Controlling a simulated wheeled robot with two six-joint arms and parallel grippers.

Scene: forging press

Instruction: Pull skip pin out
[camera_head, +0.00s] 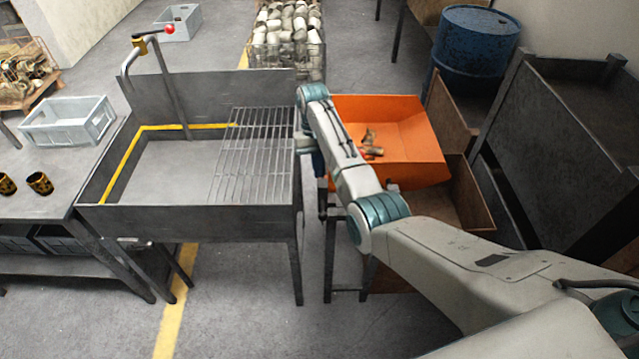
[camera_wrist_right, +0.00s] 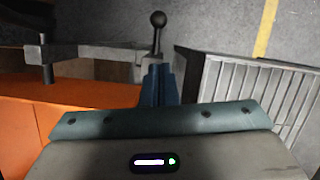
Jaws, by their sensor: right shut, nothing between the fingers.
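The orange skip (camera_head: 415,135) stands right of the grate table in the head view, with a few brownish pieces lying in it. It also shows at the left of the right wrist view (camera_wrist_right: 50,125). There, a pin with a black ball knob (camera_wrist_right: 158,19) stands in a grey metal bracket (camera_wrist_right: 100,52) beside the skip. My right gripper (camera_wrist_right: 158,70) has its blue fingers together and empty, just short of the pin's bracket. In the head view the right gripper (camera_head: 318,165) points down by the skip's left edge, partly hidden by its wrist. My left gripper is out of view.
The grate table (camera_head: 200,215) with a raised back panel stands close left of the right gripper. A red-knobbed lever (camera_head: 169,30) rises at its back left. A brown wooden box (camera_head: 470,200) and a blue drum (camera_head: 475,45) stand to the right.

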